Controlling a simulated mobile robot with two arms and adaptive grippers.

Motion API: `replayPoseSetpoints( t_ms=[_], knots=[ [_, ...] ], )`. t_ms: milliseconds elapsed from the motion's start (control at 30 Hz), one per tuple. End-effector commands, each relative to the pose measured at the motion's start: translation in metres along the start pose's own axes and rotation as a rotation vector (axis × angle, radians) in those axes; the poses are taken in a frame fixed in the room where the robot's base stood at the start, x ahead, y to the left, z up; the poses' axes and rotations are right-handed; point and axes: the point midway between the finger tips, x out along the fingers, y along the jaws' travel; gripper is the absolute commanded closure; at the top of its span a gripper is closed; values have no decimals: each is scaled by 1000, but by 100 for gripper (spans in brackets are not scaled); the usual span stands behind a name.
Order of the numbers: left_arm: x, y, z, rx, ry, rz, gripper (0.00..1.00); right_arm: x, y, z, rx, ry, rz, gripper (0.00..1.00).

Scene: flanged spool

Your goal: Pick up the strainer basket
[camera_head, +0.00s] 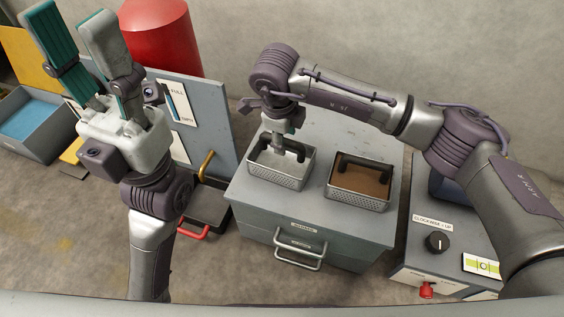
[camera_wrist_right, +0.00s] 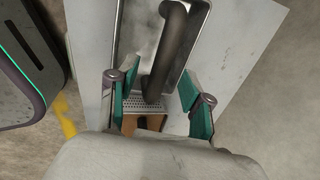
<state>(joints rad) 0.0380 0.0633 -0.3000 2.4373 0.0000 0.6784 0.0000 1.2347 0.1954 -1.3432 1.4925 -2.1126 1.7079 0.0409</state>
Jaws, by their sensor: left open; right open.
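Two perforated metal baskets with dark handles stand on a grey cabinet. The left basket (camera_head: 275,176) has a pale grey inside, and the right basket (camera_head: 357,200) has a brown inside. My right gripper (camera_head: 279,148) points down over the left basket, partly hidden by its own wrist. In the right wrist view, the open fingers (camera_wrist_right: 157,92) are on either side of the dark handle (camera_wrist_right: 174,45), with visible gaps. The perforated basket wall (camera_wrist_right: 133,103) shows beyond them. My left gripper (camera_head: 76,28) is open, empty and raised at the upper left, away from the baskets.
The cabinet (camera_head: 300,225) has a drawer with a metal handle. A control box with a black knob (camera_head: 437,242) is at the right. A grey upright panel (camera_head: 205,115), a red cylinder (camera_head: 160,35) and a blue-lined bin (camera_head: 35,120) are at the left.

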Motion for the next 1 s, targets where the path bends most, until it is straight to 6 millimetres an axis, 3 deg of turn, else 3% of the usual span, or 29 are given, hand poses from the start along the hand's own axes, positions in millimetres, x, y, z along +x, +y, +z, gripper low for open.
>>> replayPoseSetpoints(
  t_ms=[33, 133, 433, 467, 733, 1000],
  knots=[
    [-2, 1, -2, 2, 19, 6, 56, 12, 2, 1, 1, 0, 2, 50],
    [2, 2, -3, 5, 37, 13, 56, 23, 1, 1, 1, -1, 1, 50],
    [7, 2, -3, 6, 42, 16, 56, 26, 0, 1, 0, -2, 0, 50],
    [7, 2, -3, 6, 42, 16, 56, 26, 0, 1, 0, -2, 0, 52],
    [7, 2, -3, 6, 42, 16, 56, 25, 0, 1, 0, -1, 0, 97],
    [7, 2, -3, 5, 42, 16, 56, 25, 0, 1, 0, -1, 0, 100]
  ],
)
